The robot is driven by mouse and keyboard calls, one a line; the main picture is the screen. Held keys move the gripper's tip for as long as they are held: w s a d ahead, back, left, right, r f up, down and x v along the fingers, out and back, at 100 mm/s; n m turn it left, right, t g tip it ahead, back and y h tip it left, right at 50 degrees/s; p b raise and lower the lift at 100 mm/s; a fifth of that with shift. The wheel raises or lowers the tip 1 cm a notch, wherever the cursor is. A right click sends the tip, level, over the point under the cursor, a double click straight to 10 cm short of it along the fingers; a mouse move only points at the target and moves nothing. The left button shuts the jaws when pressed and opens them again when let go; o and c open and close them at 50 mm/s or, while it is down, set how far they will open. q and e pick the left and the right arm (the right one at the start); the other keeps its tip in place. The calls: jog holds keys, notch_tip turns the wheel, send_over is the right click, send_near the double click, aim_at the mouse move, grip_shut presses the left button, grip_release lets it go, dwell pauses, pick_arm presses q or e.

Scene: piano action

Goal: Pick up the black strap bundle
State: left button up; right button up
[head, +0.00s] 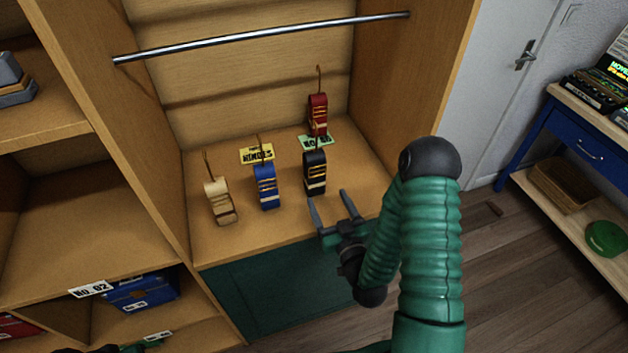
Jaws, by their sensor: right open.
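The black strap bundle (315,174) stands upright on the wooden shelf, with tan bands around it and a thin hook or loop at its top. My right gripper (331,205) is open and empty in front of the black bundle, its two fingers pointing toward the shelf. The left finger looks close to the bundle's base; I cannot tell whether they touch. At the bottom left edge a small dark and green part (130,348) shows, perhaps of my left arm; its jaws cannot be made out.
A blue bundle (265,186) and a cream bundle (219,201) stand left of the black one. A red bundle (318,115) stands behind it. Yellow (257,153) and green labels lie nearby. A metal rod (265,34) crosses above. Side panels bound the compartment.

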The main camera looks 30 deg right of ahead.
aim_at(317, 179)
jog(key=shift+w+d+f+b, duration=0.1)
jog(key=shift+w+f+b, duration=0.15)
jog(key=shift+w+b, duration=0.25)
jog(key=shift+w+d+f+b, duration=0.1)
jog(key=shift+w+f+b, duration=0.1)
jog(key=shift+w+b, duration=0.25)
jog(key=shift+w+d+r+p, duration=0.1)
jog(key=shift+w+r+p, duration=0.55)
jog(key=shift+w, duration=0.1)
jog(key=p+x, duration=0.1)
jog(key=x, duration=0.5)
jog(key=shift+w+d+f, duration=0.15)
jog(key=shift+w, duration=0.4)
jog(key=c, duration=0.4)
pick_arm(q)
jog(key=shift+s+f, duration=0.1)
jog(key=shift+f, duration=0.35)
pick_arm(e)
grip_shut()
